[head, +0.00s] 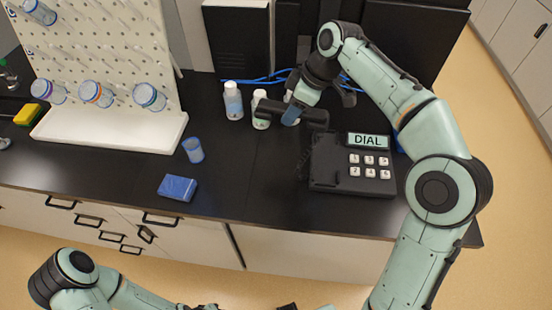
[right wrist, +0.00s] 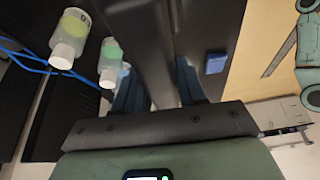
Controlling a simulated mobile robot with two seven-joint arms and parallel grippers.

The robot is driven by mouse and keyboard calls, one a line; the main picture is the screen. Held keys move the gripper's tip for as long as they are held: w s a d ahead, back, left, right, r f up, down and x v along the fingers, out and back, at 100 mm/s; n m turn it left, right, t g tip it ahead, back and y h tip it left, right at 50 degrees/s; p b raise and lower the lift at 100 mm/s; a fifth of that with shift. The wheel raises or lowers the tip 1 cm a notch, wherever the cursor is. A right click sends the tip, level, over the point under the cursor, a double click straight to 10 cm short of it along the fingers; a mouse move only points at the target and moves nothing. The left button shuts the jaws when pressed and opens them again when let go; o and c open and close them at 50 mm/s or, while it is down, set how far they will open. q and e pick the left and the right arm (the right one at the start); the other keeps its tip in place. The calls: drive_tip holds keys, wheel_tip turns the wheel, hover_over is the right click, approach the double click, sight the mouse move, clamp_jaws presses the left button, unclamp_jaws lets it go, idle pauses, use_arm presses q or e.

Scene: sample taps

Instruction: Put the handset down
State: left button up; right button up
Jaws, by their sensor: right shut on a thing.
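The black telephone base (head: 325,168) stands on the dark counter, with a display reading DIAL and several white keys. The dark handset (head: 314,117) is in my right gripper (head: 290,112), to the upper left of the base and apart from it. The gripper is shut around the handset's middle. In the right wrist view the handset (right wrist: 150,50) runs as a dark bar between the two blue fingers of the right gripper (right wrist: 158,90). Of my left arm, links show at the lower left of the head view; its gripper is not visible.
White-capped bottles (head: 233,102) stand close left of the handset, with blue cables (head: 262,79) behind.

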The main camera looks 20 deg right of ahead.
sight(276, 108)
drive_tip(key=a+n, duration=0.1)
drive_tip(key=a+n+g+p, duration=0.1)
drive_tip(key=n, duration=0.1)
drive_tip(key=w+a+n+g, duration=0.1)
drive_tip(key=n, duration=0.1)
drive_tip(key=shift+a+r+y+p, duration=0.25)
drive_tip(key=shift+r+y+p, duration=0.05)
drive_tip(key=shift+r+y, duration=0.1)
use_arm(q)
wheel_tip(276, 108, up, 3)
drive_tip(key=w, duration=0.3)
use_arm(e)
drive_tip(key=shift+w+a+f+n, duration=0.1)
drive_tip(key=shift+a+f+n, duration=0.1)
drive_tip(key=shift+n, duration=0.2)
wheel_tip(276, 108, down, 14)
drive_tip(key=b, duration=0.2)
drive_tip(key=shift+b, duration=0.35)
use_arm(q)
drive_tip(key=shift+s+f, duration=1.9)
drive_tip(key=shift+f, duration=0.2)
use_arm(e)
drive_tip(key=shift+f, duration=2.95)
use_arm(q)
drive_tip(key=shift+b, duration=0.3)
use_arm(e)
drive_tip(key=shift+f, duration=0.1)
drive_tip(key=o, duration=1.1)
drive_tip(key=shift+o, duration=0.2)
